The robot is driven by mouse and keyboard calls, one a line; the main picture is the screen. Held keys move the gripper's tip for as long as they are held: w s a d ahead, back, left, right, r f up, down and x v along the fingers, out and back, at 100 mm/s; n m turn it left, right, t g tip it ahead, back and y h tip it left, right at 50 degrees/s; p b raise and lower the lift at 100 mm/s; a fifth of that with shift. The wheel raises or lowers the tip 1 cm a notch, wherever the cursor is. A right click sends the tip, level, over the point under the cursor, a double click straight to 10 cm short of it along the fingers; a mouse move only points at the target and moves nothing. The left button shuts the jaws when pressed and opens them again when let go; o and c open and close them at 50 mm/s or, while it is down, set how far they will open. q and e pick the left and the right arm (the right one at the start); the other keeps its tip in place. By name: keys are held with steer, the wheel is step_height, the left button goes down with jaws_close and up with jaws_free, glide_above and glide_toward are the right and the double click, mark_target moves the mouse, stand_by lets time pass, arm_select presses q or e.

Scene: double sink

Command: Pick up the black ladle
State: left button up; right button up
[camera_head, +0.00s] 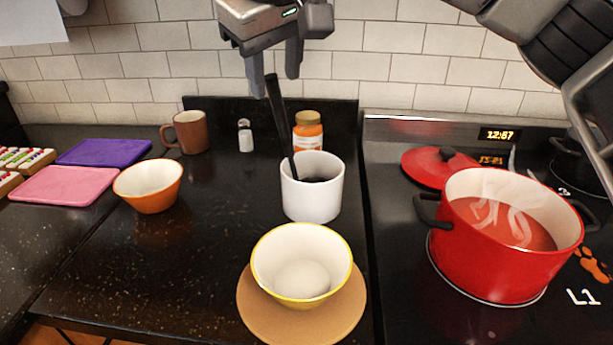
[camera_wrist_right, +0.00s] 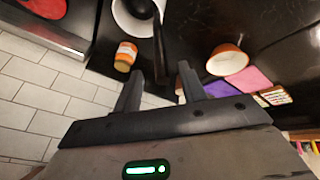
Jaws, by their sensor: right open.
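The black ladle (camera_head: 280,125) stands tilted in a white canister (camera_head: 312,198), its handle leaning up and to the left. My right gripper (camera_head: 275,84) is open above the canister, fingers pointing down. The top of the handle shows between or just in front of the two fingertips. In the right wrist view the handle (camera_wrist_right: 157,45) reaches toward the gap between the open fingers (camera_wrist_right: 160,80), and I cannot tell whether it touches them. My left gripper is not in view.
A yellow-rimmed bowl (camera_head: 302,262) on a round board stands in front. A red pot (camera_head: 500,265) is on the stove at right. An orange bowl (camera_head: 148,188), a brown mug (camera_head: 188,132) and a small shaker (camera_head: 245,136) are left.

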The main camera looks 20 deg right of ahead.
mark_target(274, 100)
steer(key=shift+p+x, duration=0.3)
steer(key=shift+x, duration=2.45)
steer(key=shift+a, duration=0.1)
jaws_close()
